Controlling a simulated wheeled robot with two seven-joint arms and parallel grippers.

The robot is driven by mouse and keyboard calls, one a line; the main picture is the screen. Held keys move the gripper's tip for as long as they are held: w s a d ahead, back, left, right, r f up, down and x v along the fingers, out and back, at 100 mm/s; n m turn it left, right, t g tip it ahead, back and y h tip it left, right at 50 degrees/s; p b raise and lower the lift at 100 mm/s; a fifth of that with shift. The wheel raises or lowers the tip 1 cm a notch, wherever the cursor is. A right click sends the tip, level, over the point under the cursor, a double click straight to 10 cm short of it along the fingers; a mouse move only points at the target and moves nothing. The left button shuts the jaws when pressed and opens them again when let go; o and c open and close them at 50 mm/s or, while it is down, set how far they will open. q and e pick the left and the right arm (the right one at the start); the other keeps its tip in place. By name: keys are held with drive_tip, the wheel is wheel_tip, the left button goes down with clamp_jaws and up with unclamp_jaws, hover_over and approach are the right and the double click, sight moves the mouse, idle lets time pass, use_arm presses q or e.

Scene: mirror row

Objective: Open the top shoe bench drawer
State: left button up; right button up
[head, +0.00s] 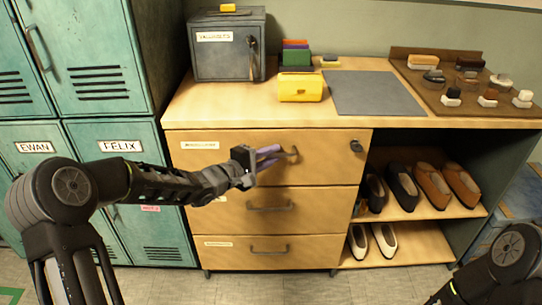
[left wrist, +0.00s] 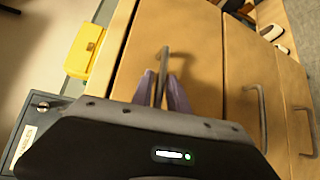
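The shoe bench (head: 190,112) has a light wood top and three drawers on its left side. The top drawer (head: 330,170) looks shut, flush with the drawers below. Its grey bar handle (head: 291,153) also shows in the left wrist view (left wrist: 165,58). My left gripper (head: 270,156) is at this handle; in the left wrist view its two purple fingers (left wrist: 162,88) stand apart, one on each side of the bar. I see no clear grip on it. A round dark lock (head: 356,146) sits at the drawer's upper right. My right gripper is out of view.
A grey lockbox (head: 225,60), yellow case (head: 301,88), grey mat (head: 372,92) and brush board (head: 470,100) are on the bench. Shoes fill open shelves (head: 400,205) at right. Green lockers (head: 95,60) stand left. Floor before the drawers is clear.

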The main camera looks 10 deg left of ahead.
use_arm(q)
clamp_jaws()
idle(1.4)
